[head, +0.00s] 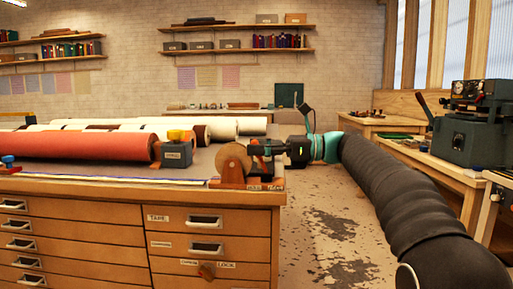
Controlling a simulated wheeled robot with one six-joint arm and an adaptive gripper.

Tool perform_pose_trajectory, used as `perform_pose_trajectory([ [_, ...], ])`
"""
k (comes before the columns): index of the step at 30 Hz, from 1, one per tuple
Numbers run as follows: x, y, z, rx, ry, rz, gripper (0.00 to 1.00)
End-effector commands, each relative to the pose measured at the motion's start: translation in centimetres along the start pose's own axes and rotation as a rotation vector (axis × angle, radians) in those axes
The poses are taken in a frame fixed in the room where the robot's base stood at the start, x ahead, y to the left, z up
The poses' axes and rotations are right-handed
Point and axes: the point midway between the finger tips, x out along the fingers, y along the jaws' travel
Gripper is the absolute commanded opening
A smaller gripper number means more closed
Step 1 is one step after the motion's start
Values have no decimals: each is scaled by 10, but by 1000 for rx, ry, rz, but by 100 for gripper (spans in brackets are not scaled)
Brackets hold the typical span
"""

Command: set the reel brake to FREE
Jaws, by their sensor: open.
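A wooden-faced reel (235,160) stands in an orange-red bracket (232,183) at the right front corner of the bench. Small labels (264,187) sit by the bracket's right foot, but their lettering is too small to read. I cannot make out the brake lever or its setting. My gripper (259,149) reaches in from the right, level with the upper part of the reel. Its dark fingers are open and point left beside the reel. Whether they touch anything is hard to tell.
The bench (100,188) has labelled drawers below. A red roll (75,147), paler rolls and a grey block (177,154) lie left of the reel. A dark machine (474,120) stands on the right-hand table. The worn floor between them is open.

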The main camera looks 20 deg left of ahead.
Motion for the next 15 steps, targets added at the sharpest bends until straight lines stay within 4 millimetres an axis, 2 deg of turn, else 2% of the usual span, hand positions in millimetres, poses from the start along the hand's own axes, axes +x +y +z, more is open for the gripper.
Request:
perform_pose_trajectory([
  [10,4,0,0,0,0,0,58],
  [11,4,0,0,0,0,0,53],
  [15,4,0,0,0,0,0,18],
])
